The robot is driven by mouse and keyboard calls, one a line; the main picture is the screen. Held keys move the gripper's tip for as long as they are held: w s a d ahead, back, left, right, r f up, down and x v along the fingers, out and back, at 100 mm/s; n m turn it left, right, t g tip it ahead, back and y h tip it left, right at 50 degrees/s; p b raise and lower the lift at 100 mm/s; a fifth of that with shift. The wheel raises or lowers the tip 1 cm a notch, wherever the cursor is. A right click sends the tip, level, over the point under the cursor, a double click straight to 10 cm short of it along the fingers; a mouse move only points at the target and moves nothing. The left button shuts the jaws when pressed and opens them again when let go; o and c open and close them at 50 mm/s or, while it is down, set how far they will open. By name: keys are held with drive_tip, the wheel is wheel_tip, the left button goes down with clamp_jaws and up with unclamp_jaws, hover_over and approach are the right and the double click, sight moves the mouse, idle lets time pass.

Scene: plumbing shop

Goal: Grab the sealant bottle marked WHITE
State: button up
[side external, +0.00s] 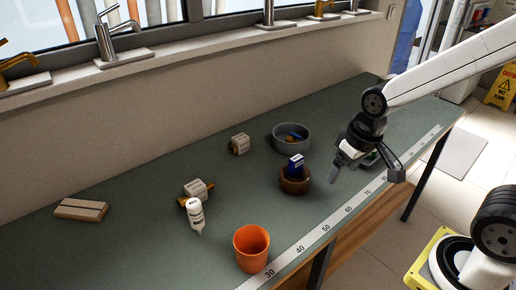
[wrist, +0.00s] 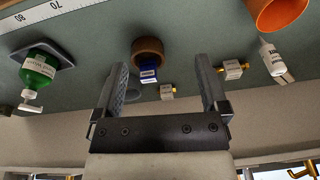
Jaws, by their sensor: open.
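In the wrist view the white bottle (wrist: 271,58) is at the upper right, beside the orange cup. My gripper (side external: 365,170) is open above the right part of the bench, well to the right of the bottle. In the wrist view my gripper (wrist: 161,64) has its fingers spread with nothing held between them. A green bottle with a white pump (wrist: 38,70) shows at the left of that view.
The orange cup (side external: 251,250) stands by the ruler strip (side external: 325,228) at the front edge. A brown round holder (side external: 295,186) with a blue box and a grey bowl (side external: 291,147) lie between. A boxed brass fitting (side external: 198,187) sits just behind the bottle. A slotted block (side external: 81,210) lies far left.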

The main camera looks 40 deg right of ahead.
sight(197, 220)
drive_tip(key=w+a+m+g+y, duration=0.3)
drive_tip(key=w+a+m+y, duration=1.4)
drive_tip(key=w+a, duration=0.3)
drive_tip(key=shift+y, duration=0.3)
drive_tip(key=f, duration=1.4)
drive_tip(key=shift+w+a+f, duration=0.15)
drive_tip(key=shift+w+a, duration=0.1)
drive_tip(key=shift+w, duration=0.1)
drive_tip(key=shift+s+a, duration=0.15)
drive_tip(key=shift+a, duration=3.75)
drive_tip(key=shift+r, duration=0.2)
clamp_jaws()
